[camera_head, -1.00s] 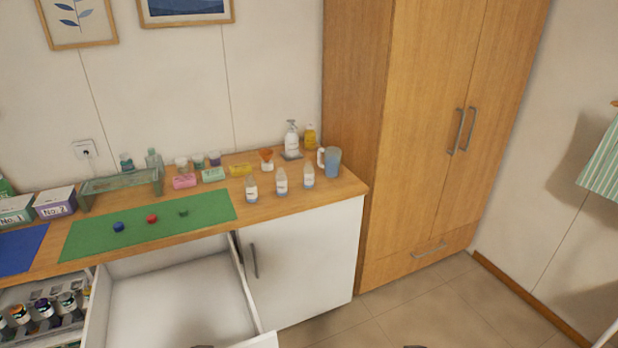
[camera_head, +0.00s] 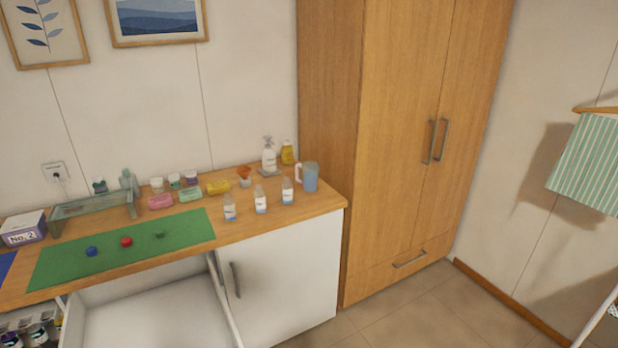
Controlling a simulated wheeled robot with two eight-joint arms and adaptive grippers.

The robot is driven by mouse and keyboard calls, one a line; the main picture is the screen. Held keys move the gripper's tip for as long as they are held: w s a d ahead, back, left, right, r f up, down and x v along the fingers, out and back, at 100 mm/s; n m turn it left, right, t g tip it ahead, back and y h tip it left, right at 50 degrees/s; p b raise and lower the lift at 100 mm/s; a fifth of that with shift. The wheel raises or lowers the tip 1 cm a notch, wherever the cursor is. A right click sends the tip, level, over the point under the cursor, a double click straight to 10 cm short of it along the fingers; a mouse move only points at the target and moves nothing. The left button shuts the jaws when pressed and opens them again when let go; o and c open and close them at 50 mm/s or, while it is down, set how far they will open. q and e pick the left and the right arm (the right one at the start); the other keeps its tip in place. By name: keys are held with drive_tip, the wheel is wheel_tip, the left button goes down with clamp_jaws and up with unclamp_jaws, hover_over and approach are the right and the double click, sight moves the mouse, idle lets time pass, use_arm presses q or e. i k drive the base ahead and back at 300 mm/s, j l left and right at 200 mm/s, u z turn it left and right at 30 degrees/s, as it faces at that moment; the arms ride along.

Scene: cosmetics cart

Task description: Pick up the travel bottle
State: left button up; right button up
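Three similar small clear bottles with pale labels stand upright in a slanting row near the right end of the wooden counter: a left one (camera_head: 229,208), a middle one (camera_head: 260,199) and a right one (camera_head: 287,191). I cannot tell which of them is the travel bottle. A clear greenish bottle (camera_head: 126,179) also stands behind the rack at the left. Neither of my grippers is in view.
A green mat (camera_head: 120,255) holds three small caps. An open white drawer (camera_head: 160,315) juts out below. A tall wardrobe (camera_head: 400,140) stands right of the counter.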

sight(287, 188)
drive_tip(key=i+l+u, duration=0.1)
drive_tip(key=i+l, duration=0.2)
drive_tip(key=i+l+u, duration=0.1)
drive_tip(key=i+l, duration=0.15)
drive_tip(key=i+l+u, duration=0.1)
drive_tip(key=i+l, duration=0.15)
drive_tip(key=i+l+u, duration=0.15)
drive_tip(key=l, duration=0.3)
drive_tip(key=i+l+u, duration=0.1)
drive_tip(key=i+l, duration=0.25)
drive_tip(key=i+l+u, duration=0.1)
drive_tip(key=l, duration=0.35)
drive_tip(key=i+l+u, duration=0.1)
drive_tip(key=i+l, duration=0.2)
drive_tip(key=i+l+u, duration=0.1)
drive_tip(key=l, duration=0.45)
drive_tip(key=i, duration=0.1)
